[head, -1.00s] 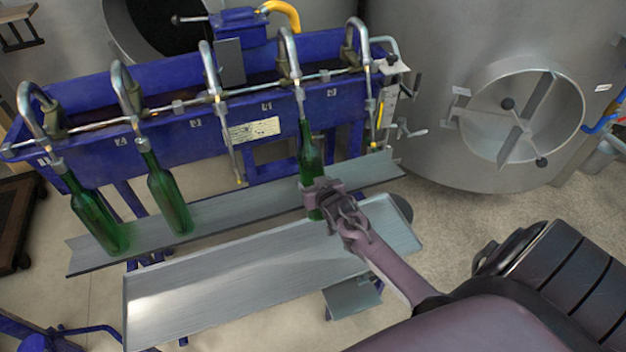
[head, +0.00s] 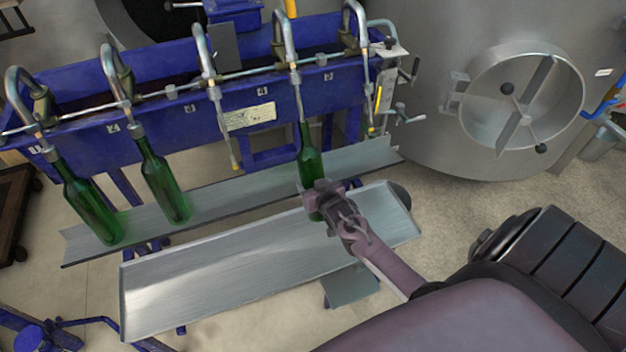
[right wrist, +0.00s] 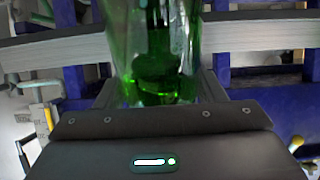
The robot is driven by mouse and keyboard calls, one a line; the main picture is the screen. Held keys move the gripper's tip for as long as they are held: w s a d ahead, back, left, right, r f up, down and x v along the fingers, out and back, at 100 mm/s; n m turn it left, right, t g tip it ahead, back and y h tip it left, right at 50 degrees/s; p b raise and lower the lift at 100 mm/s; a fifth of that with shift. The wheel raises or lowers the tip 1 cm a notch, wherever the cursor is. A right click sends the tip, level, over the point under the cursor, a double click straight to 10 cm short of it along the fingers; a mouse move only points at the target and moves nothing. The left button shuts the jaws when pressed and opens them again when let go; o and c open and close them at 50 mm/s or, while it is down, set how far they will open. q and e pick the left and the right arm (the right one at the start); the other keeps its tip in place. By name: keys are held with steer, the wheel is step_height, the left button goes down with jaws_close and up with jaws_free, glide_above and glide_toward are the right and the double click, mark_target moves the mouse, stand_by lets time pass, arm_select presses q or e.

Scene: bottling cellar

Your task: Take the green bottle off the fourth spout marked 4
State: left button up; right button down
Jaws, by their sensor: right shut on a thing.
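The green bottle (head: 309,163) stands nearly upright under the fourth spout (head: 291,62). A length of the spout's thin tube shows above the bottle's mouth, and the tube's lower end appears to be still inside the neck. My right gripper (head: 316,199) is shut on the lower part of this bottle, coming from the front right. In the right wrist view the green glass (right wrist: 155,50) fills the space between the fingers. My left gripper is not in view.
Two other green bottles hang on the first (head: 88,203) and second (head: 163,185) spouts. The third spout (head: 207,62) and the rightmost one are empty. A sloping metal shelf (head: 235,187) runs under the spouts, with an empty metal tray (head: 235,270) in front. A steel tank stands right.

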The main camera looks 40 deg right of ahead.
mark_target(323, 220)
steer(key=shift+s+a+f+b, duration=0.15)
steer(key=shift+s+f+b, duration=0.6)
steer(key=shift+f, duration=0.8)
steer(key=shift+s+a+f+b, duration=0.2)
steer(key=shift+s+f+b, duration=0.5)
steer(key=shift+f, duration=0.8)
steer(key=shift+s+a+f+b, duration=0.15)
steer(key=shift+s+f+b, duration=0.6)
steer(key=shift+f, duration=0.8)
steer(key=shift+r, duration=0.15)
steer(key=shift+p+v, duration=0.9)
steer(key=shift+s+f+p+v, duration=0.1)
steer(key=shift+f+p+v, duration=0.1)
steer(key=shift+p+v, duration=0.55)
steer(key=shift+s+f+p+v, duration=0.15)
steer(key=shift+p+v, duration=0.35)
steer(key=shift+v, duration=0.45)
steer(key=shift+f+p+v, duration=0.2)
steer(key=shift+p+v, duration=0.45)
steer(key=shift+v, duration=0.15)
